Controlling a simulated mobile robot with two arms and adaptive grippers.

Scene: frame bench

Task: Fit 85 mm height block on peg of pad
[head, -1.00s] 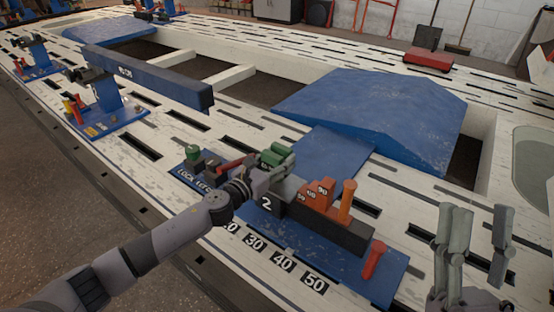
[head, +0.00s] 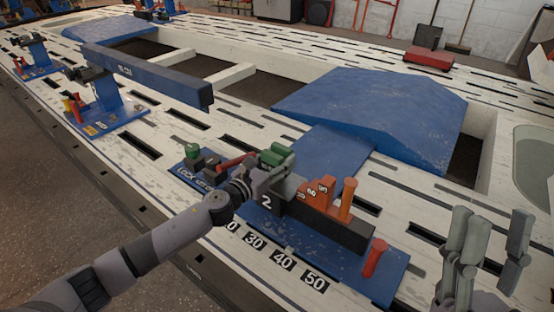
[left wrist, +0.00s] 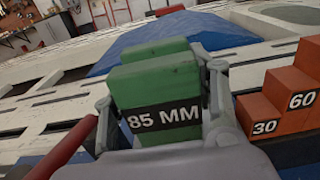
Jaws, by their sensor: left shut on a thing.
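My left gripper (head: 277,172) is shut on the green 85 mm height block (head: 271,156), over the blue pad (head: 388,281). In the left wrist view, the block (left wrist: 155,80) shows its "85 MM" label, with a finger on each side. An orange peg (head: 347,200) stands upright beside the orange stepped block (head: 317,192), and a shorter red peg (head: 373,259) stands near the pad's right end. The gripper hides the pad beneath the held block, so I cannot tell whether it touches anything there. My right gripper (head: 495,218) is open and empty at the right.
A red bar (head: 236,162) and a smaller green piece (head: 192,150) are at the pad's left end. A dark rail marked "2" (head: 325,219) carries the stepped block. A blue ramp (head: 375,110) lies behind. White slotted bench surface is free around the right gripper.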

